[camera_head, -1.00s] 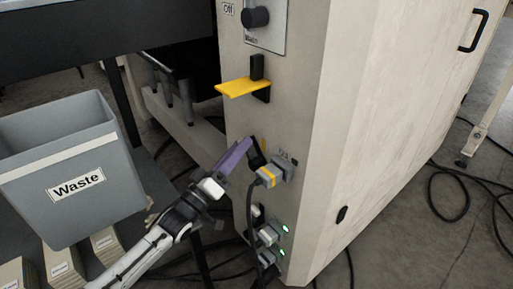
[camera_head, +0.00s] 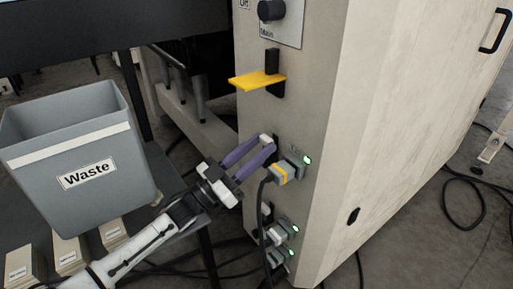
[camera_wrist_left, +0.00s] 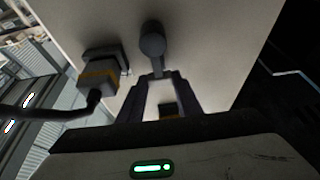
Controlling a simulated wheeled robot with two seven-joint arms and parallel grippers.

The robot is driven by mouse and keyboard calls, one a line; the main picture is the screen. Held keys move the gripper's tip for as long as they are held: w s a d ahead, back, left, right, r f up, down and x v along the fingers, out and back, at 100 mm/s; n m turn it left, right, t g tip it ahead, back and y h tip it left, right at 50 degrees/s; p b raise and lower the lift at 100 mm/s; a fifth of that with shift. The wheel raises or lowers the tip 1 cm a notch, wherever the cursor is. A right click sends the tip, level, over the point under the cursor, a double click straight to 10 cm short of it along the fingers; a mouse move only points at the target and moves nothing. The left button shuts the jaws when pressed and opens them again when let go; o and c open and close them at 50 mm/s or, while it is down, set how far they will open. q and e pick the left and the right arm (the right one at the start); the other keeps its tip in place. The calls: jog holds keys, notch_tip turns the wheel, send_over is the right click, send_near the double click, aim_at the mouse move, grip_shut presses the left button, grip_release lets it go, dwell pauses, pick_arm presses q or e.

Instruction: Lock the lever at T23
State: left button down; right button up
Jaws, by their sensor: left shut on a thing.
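My left gripper (camera_head: 269,146) is at the beige cabinet's side panel, just above a grey plug with a yellow band (camera_head: 284,173). Its two purple fingers are shut on the dark lever, which the fingertips largely cover in the head view. In the left wrist view the lever (camera_wrist_left: 152,40) shows as a dark rounded knob with a short stem between the fingertips (camera_wrist_left: 158,76). The banded plug (camera_wrist_left: 98,76) sits in its socket to the left of it there. A green light (camera_head: 308,160) is lit beside this plug. The T23 label is not readable. My right gripper is out of view.
A yellow shelf-like tab (camera_head: 258,80) and a dark knob (camera_head: 271,10) are higher on the cabinet (camera_head: 380,120). Lower plugs (camera_head: 273,235) with green lights and hanging cables are below. A grey Waste bin (camera_head: 75,150) stands left of my arm.

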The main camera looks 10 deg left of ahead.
pick_arm(q)
jog(key=shift+s+f, duration=0.1)
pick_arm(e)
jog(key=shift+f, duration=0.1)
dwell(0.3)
pick_arm(q)
jog(key=c, duration=1.5)
grip_release()
jog(key=shift+o, duration=1.1)
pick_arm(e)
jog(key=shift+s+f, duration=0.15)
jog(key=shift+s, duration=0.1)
